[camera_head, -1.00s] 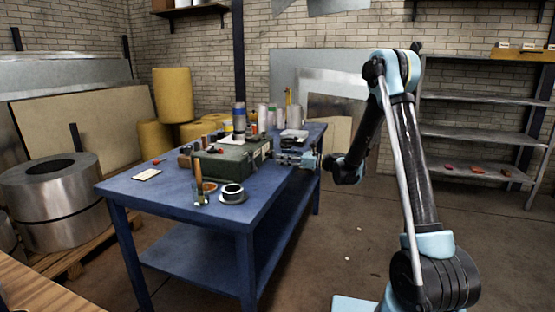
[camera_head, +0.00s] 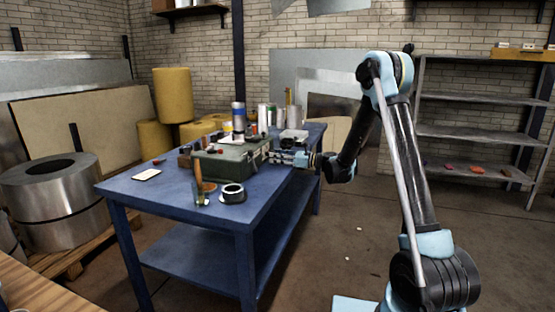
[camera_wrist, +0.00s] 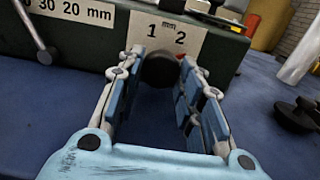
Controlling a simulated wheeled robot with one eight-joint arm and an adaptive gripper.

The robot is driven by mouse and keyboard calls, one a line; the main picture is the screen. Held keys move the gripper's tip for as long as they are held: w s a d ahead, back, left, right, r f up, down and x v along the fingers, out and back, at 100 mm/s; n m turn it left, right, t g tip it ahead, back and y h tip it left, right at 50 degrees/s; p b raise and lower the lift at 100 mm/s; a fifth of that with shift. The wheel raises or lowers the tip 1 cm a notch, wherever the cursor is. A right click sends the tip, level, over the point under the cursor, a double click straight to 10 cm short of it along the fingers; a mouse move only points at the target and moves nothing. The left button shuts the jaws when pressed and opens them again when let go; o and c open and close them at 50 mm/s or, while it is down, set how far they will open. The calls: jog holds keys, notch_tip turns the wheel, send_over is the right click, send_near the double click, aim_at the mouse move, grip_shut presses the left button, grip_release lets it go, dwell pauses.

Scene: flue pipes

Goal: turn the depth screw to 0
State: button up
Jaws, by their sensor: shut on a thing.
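A dark green box (camera_head: 222,168) stands on the blue table, and its front face (camera_wrist: 90,40) fills the top of the wrist view. A dark round knob (camera_wrist: 160,70) sticks out of that face below a white plate marked 1 and 2 (camera_wrist: 172,33). My gripper (camera_wrist: 162,66) is shut on this knob, one finger on each side. To the left is a plate with a mm scale (camera_wrist: 75,10) and a grey lever (camera_wrist: 32,28) hanging across it. No lettering shows which of these is the depth screw. In the head view my gripper (camera_head: 282,157) meets the box's right side.
A dark round part (camera_wrist: 295,115) lies right of my gripper. The table's front left is mostly clear.

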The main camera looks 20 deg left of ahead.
jog(key=shift+w, duration=0.1)
jog(key=shift+n, duration=2.3)
jog(key=o, duration=1.1)
jog(key=shift+c, duration=0.2)
jog(key=d, duration=1.2)
jog(key=shift+s, duration=0.4)
